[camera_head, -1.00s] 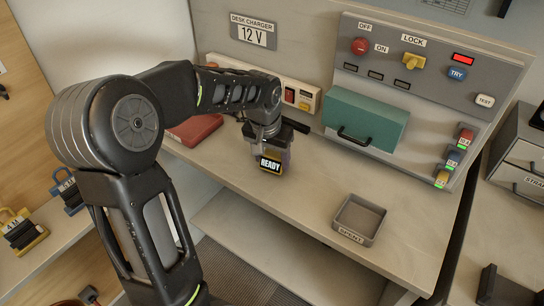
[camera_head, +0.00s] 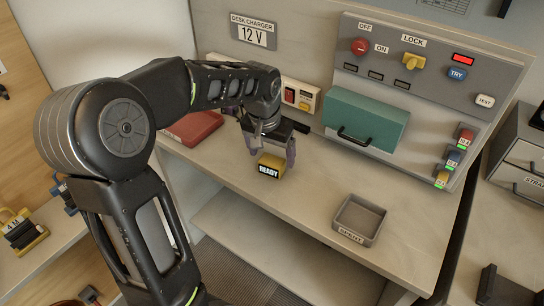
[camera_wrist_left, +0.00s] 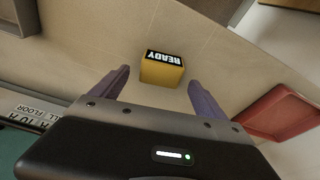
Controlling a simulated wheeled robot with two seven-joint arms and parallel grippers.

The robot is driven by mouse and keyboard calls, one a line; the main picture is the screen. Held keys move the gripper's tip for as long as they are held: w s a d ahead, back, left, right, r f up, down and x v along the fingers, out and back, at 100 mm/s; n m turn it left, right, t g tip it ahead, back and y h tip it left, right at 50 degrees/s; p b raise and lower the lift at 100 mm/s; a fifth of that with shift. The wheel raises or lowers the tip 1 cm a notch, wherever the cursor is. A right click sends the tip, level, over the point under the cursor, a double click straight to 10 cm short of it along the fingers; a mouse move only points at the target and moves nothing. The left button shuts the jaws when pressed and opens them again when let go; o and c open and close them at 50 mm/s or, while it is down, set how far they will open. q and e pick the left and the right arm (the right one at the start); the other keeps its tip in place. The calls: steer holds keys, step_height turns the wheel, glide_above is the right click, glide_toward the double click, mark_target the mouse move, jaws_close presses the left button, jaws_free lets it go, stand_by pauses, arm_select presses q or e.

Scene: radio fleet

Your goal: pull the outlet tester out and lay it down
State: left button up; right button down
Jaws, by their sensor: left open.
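The outlet tester appears to be the small yellow block with a black READY label (camera_head: 271,167). It rests on the desk top, and it also shows in the left wrist view (camera_wrist_left: 162,70) beyond the fingertips. My left gripper (camera_head: 268,155) is open above and just behind the block, with its purple fingers spread. In the left wrist view the fingers (camera_wrist_left: 158,85) stand to either side of the block's near end, with clear gaps and nothing held. My right gripper is in neither view.
A grey SPENT tray (camera_head: 372,240) stands on the desk to the right. A red tray or case (camera_head: 194,128) lies at the left. The outlet strip (camera_head: 299,95) and a teal box with a black handle (camera_head: 365,118) are at the back. The desk between block and SPENT tray is clear.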

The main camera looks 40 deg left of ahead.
arm_select(q)
steer(key=v, duration=0.5)
steer(key=shift+s+r, duration=0.1)
steer(key=shift+r, duration=0.25)
stand_by(0.6)
